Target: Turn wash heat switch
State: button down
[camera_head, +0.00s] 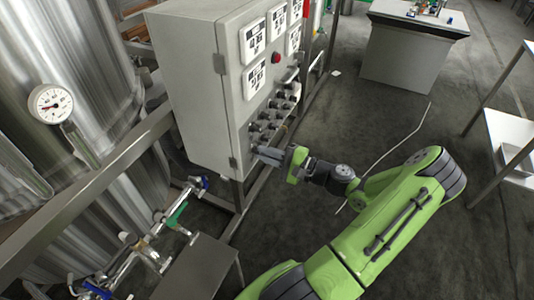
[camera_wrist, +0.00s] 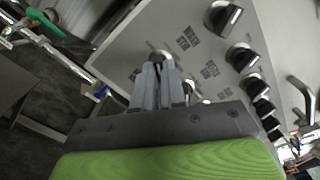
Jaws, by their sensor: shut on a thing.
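The control box (camera_head: 190,95) is a light grey cabinet whose front panel carries rows of black rotary switches (camera_head: 272,113). In the wrist view a column of these switches (camera_wrist: 239,56) runs down the right side of the panel (camera_wrist: 185,22). My gripper (camera_head: 262,152) is at the lower part of the panel. In the wrist view my gripper (camera_wrist: 158,72) is shut on a switch knob (camera_wrist: 159,55), of which only the round top shows between the fingers. Which switch is the wash heat one cannot be told.
White display units (camera_head: 253,40) and a red button (camera_head: 276,57) sit above the switches. A steel tank with a gauge (camera_head: 50,104), a frame and pipes with a green-handled valve (camera_head: 176,214) stand left. The floor (camera_head: 330,110) right of the box is mostly clear.

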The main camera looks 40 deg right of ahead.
dwell(0.4)
jog(key=c, duration=1.2)
grip_release()
jog(key=p+v, duration=0.3)
jog(key=v, duration=1.2)
jog(key=shift+s, duration=0.4)
jog(key=shift+d, duration=0.1)
